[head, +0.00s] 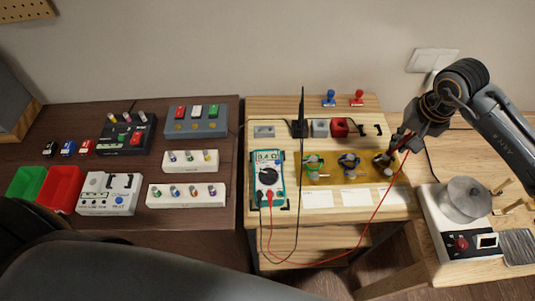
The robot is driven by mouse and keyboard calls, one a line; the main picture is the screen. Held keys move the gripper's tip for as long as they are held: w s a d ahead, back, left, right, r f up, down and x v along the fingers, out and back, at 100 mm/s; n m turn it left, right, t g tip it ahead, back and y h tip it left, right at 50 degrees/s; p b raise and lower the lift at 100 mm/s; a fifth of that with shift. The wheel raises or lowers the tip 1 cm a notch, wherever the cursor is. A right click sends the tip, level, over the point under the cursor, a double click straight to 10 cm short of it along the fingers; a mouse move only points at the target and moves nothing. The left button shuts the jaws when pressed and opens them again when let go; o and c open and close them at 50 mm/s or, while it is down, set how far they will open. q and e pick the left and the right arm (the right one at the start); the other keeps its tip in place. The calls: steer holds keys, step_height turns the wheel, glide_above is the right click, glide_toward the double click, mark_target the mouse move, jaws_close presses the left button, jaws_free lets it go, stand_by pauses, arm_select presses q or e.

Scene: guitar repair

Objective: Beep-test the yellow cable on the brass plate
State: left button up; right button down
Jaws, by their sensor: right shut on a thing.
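The brass plate (331,179) lies on the light wooden bench with several coiled cables on it. One coil with green (313,167) is at left and one with blue (348,163) is in the middle. A dark coil (382,165) is at right, partly behind my right gripper (391,155); I cannot tell whether it is the yellow cable. My right gripper is shut at the plate's right end, apparently on the red probe, whose tip is hidden. The red lead (377,208) loops from there to the teal multimeter (279,172), whose display seems to read 0.4 Ω. My left gripper is out of view.
A thin black upright (302,100) rises behind the multimeter. A red block (339,127) and blue (330,97) and red (357,97) stamp-like items stand behind the plate. The dark left table holds boxes and bins.

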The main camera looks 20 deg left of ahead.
steer(key=shift+r+p, duration=1.25)
steer(key=shift+r, duration=1.75)
